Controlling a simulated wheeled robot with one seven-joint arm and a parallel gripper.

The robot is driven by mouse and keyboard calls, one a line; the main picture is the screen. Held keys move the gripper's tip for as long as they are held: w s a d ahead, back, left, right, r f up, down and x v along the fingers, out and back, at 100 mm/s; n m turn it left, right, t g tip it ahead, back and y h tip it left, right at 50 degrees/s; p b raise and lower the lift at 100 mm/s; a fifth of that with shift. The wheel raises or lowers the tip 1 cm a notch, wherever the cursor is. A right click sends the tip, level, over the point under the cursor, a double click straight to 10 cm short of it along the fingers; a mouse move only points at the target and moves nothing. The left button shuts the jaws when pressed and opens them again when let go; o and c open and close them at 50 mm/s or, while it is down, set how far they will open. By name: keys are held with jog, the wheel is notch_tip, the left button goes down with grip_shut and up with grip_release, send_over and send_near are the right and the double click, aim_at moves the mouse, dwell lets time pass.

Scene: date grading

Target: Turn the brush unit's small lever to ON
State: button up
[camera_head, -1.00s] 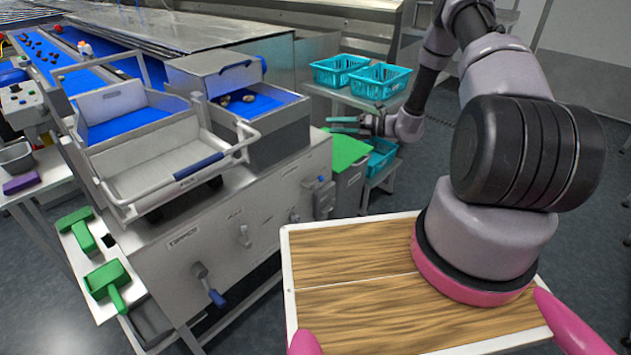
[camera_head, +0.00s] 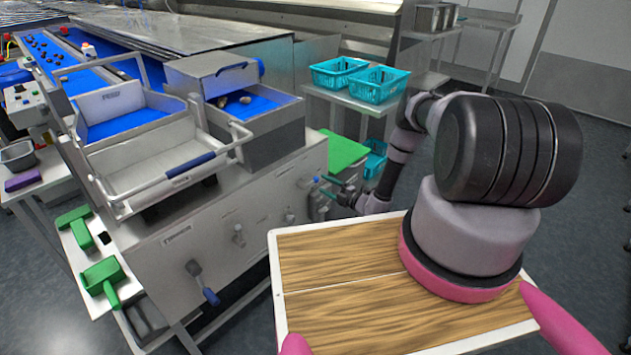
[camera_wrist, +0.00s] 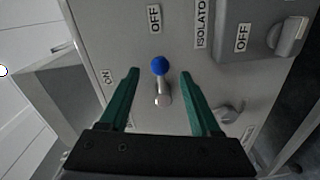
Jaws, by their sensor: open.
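The brush unit's small lever (camera_wrist: 161,85) has a blue ball knob and a short metal stem on a grey panel. In the wrist view it points up, toward an OFF label (camera_wrist: 155,18); an ON label (camera_wrist: 107,77) lies to its left. My gripper (camera_wrist: 160,75) is open, with one green finger on each side of the lever and gaps to both. Whether the fingertips reach the knob's depth I cannot tell. In the head view my gripper (camera_head: 326,188) is at the machine's right end, near the blue knob (camera_head: 316,179).
An isolator switch (camera_wrist: 289,37) with its own OFF label sits to the right in the wrist view, and a grey handle (camera_wrist: 228,113) lies below it. Other levers, one blue-tipped (camera_head: 203,284), line the machine front. My wooden-topped deck (camera_head: 340,245) is close by.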

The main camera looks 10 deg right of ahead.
aim_at(316, 178)
jog(key=shift+x, duration=2.8)
grip_shut()
